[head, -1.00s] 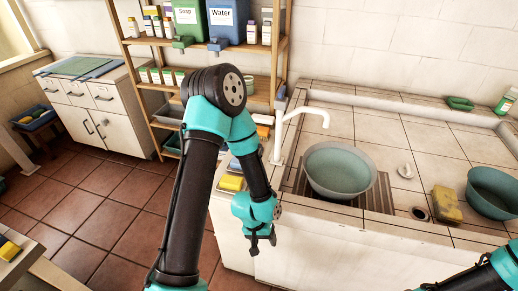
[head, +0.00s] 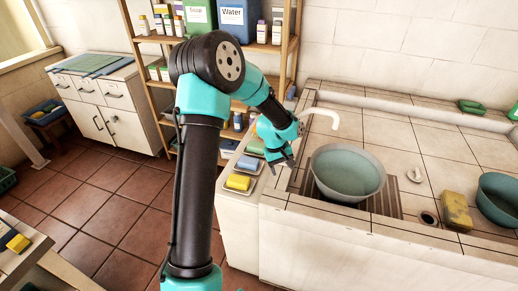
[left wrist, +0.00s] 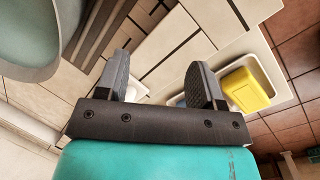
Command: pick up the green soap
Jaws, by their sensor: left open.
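My left gripper (head: 283,164) is open and empty, pointing down between the soap dishes and the basin's left side. Its two fingers also show apart in the left wrist view (left wrist: 157,82). A green object (head: 470,106) lies on the back right ledge of the tiled counter, far from this gripper. It is too small to tell whether it is a soap. A yellow soap (head: 238,181) sits in a white dish, and it also shows in the left wrist view (left wrist: 246,90). A blue bar (head: 249,163) lies behind it. My right gripper is not in view.
A grey-green basin (head: 347,172) stands on the slatted part of the tiled counter, beside a white tap (head: 322,112). A yellow-brown sponge (head: 456,211) and a teal bowl (head: 499,199) are at the right. A wooden shelf (head: 291,45) rises behind my left arm.

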